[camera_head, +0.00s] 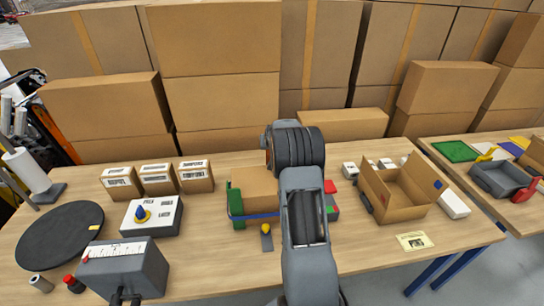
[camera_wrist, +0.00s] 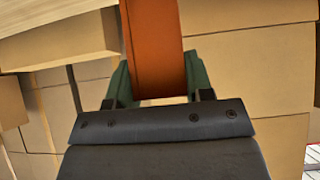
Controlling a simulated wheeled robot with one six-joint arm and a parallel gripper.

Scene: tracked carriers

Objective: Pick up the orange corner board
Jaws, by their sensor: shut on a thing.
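The orange corner board (camera_wrist: 153,38) shows in the wrist view as a long upright orange strip running off the top edge. My gripper (camera_wrist: 158,78) is shut on it, with one green finger on each side. In the head view my arm hides the gripper, and I cannot make out the orange board there. A brown carton (camera_head: 254,188) with a blue strap and a green corner board (camera_head: 237,207) stands on the table, partly hidden behind my arm. Red and green pieces (camera_head: 331,198) show to the right of my arm.
An open carton (camera_head: 401,207) stands right of my arm. A grey-and-white box with a blue-yellow knob (camera_head: 150,216), a black turntable (camera_head: 58,237) and small labelled cartons (camera_head: 159,179) are on the left. Stacked cartons (camera_head: 221,97) fill the back.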

